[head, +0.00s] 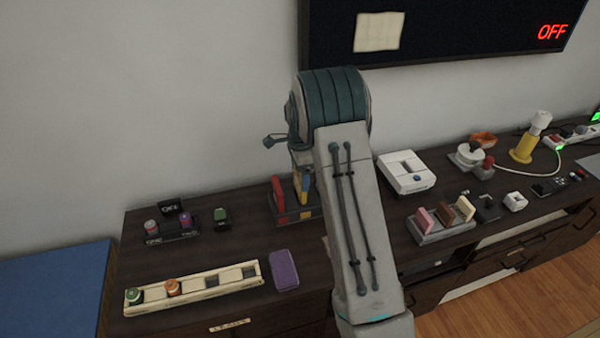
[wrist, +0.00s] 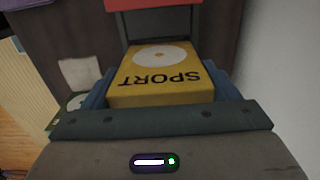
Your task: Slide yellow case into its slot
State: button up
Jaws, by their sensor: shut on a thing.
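The yellow case (wrist: 165,92) carries a disc picture and the word SPORT, upside down in the wrist view. My gripper (wrist: 163,84) is shut on it, with one bluish finger along each side. In the head view a sliver of the yellow case (head: 305,183) shows at the slotted holder (head: 296,217), beside my arm. A red case (head: 278,194) stands upright at the holder's left end. A red edge (wrist: 155,4) is at the top of the wrist view. My arm hides the holder's right part, so how deep the yellow case sits cannot be told.
A purple case (head: 284,270) lies near the front, beside a long cream tray (head: 205,288) with jars. A white device (head: 405,172) and a rack of coloured slabs (head: 445,220) stand right of my arm. The wall is close behind.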

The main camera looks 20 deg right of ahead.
aim_at(300, 185)
jog(key=shift+f+b, duration=1.8)
jog(key=shift+f, duration=1)
jog(key=o, duration=0.9)
jog(key=shift+r, duration=0.1)
notch_tip(300, 185, up, 14)
jog(key=shift+f+b, duration=0.2)
jog(key=shift+b, duration=0.1)
